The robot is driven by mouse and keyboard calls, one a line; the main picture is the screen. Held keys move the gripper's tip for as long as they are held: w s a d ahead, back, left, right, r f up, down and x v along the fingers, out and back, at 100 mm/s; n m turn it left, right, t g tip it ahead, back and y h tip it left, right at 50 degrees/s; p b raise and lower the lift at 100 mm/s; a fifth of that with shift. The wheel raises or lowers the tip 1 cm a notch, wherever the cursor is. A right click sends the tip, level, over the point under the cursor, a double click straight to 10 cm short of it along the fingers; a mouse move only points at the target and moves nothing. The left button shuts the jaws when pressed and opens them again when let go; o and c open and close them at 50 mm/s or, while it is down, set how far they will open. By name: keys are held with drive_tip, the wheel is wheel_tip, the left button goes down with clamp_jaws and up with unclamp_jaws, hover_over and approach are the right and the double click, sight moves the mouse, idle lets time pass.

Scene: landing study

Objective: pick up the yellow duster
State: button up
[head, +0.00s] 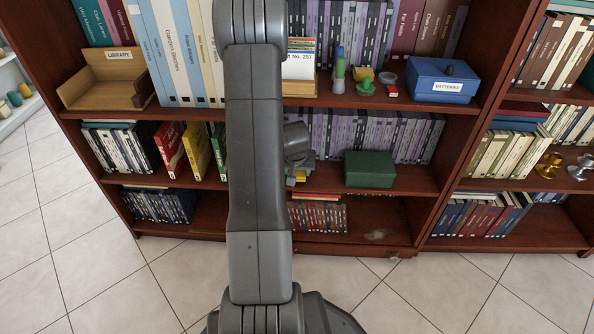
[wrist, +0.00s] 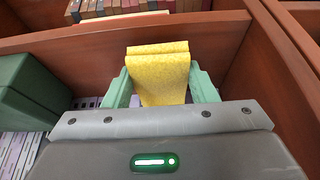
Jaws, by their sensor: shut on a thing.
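The yellow duster (wrist: 158,70) is a folded yellow cloth between the two green fingers of my gripper (wrist: 160,88) in the wrist view. My gripper is shut on it, one finger on each side. In the head view my own arm hides most of the gripper, and a small bit of yellow (head: 299,175) shows beside the arm at the middle shelf. The lower part of the duster is hidden behind the gripper body.
A dark green box (head: 369,169) stands on the middle shelf right of my gripper, with purple-spined books (head: 372,134) behind. A blue batteries box (head: 442,80) and small items sit on the shelf above. Tiled floor (head: 430,290) is clear in front.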

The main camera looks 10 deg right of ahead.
sight(297, 172)
wheel_tip(297, 172, up, 6)
drive_tip(key=p, duration=0.3)
drive_tip(key=shift+s, duration=0.15)
drive_tip(key=s+a+b, duration=0.2)
drive_tip(key=s+b, duration=0.2)
drive_tip(key=s, duration=0.5)
drive_tip(key=s+a+b, duration=0.3)
drive_tip(key=s+b, duration=0.1)
drive_tip(key=s, duration=0.5)
drive_tip(key=shift+s+a+f, duration=0.2)
drive_tip(key=shift+s+f, duration=0.1)
drive_tip(key=shift+s, duration=0.05)
